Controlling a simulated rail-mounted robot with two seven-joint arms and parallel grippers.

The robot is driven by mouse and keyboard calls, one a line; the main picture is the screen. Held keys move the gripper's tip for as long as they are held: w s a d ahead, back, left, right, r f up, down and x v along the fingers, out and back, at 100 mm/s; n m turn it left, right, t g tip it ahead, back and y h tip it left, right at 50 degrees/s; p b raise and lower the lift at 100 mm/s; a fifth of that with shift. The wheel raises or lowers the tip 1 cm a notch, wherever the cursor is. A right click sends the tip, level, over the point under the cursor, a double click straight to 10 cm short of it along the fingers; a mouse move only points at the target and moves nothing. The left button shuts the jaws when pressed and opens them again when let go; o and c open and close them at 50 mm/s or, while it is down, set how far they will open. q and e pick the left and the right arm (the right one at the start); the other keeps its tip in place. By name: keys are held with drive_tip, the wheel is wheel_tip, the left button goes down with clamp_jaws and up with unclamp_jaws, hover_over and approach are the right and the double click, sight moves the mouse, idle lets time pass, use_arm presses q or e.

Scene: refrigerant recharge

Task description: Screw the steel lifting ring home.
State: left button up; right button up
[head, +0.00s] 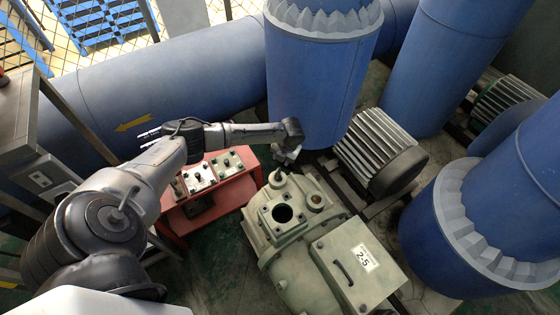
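The pale green compressor (293,262) stands in the lower middle of the head view, with an open dark round hole in its top. A small grey ring-like piece (277,177), apparently the steel lifting ring, stands at the compressor's far end. Its thread and how deep it sits cannot be seen. My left arm reaches in from the left, and my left gripper (286,155) points down just above the ring. The fingers are small and dim, so I cannot tell whether they are open, shut or touching the ring. My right gripper is not in view.
A red stand (222,183) with switch panels is left of the compressor, under my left arm. A finned motor (378,150) is close on the right. A large blue vertical pipe (318,85) rises just behind my gripper. Another blue pipe (455,235) stands at right.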

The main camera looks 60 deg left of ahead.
use_arm(q)
drive_tip(key=shift+w+d+r+p, duration=0.1)
drive_tip(key=shift+d+r+p, duration=0.1)
drive_tip(key=shift+r, duration=0.6)
drive_tip(key=shift+w+d+r+p, duration=0.1)
drive_tip(key=shift+r+p, duration=0.05)
drive_tip(key=shift+r, duration=0.7)
drive_tip(key=shift+w+d+r+p, duration=0.1)
drive_tip(key=shift+d+r+p, duration=0.1)
drive_tip(key=shift+r, duration=0.6)
